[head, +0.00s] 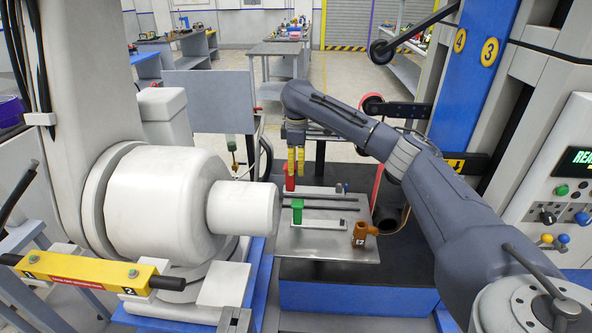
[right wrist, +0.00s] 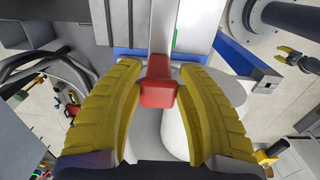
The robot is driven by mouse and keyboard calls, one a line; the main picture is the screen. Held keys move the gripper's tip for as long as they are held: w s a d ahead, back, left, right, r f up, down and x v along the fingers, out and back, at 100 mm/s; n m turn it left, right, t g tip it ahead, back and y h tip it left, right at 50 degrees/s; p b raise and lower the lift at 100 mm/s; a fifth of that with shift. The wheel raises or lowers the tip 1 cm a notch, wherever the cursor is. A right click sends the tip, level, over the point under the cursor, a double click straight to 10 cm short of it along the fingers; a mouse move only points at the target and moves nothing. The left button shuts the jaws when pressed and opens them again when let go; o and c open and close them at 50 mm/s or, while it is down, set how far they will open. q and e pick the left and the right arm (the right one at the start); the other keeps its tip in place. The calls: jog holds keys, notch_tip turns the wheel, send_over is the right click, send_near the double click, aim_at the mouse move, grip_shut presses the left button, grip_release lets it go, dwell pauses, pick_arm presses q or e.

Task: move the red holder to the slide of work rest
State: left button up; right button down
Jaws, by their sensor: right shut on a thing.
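The red holder (head: 290,184) is at the back left of the metal fixture plate (head: 300,242). My right gripper (head: 296,163) points down over it, its yellow fingers shut on it. In the right wrist view the red holder (right wrist: 158,88) sits between the two fingers, with a pale bar running from it. Whether it touches the plate is unclear. A green holder (head: 297,211) and an orange-brown holder (head: 361,234) stand on the plate. I cannot tell which rail is the work rest's slide.
A large white machine housing (head: 165,205) with a cylinder (head: 243,208) stands close left of the plate. Dark rails (head: 320,209) cross the plate. A blue base (head: 350,298) lies in front. A control panel (head: 560,190) is at the right.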

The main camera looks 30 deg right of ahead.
jog(key=shift+w+d, duration=3.35)
jog(key=shift+w, duration=0.9)
notch_tip(320, 180, down, 14)
jog(key=shift+f, duration=0.15)
jog(key=shift+d, duration=0.1)
jog(key=c, duration=0.8)
grip_release()
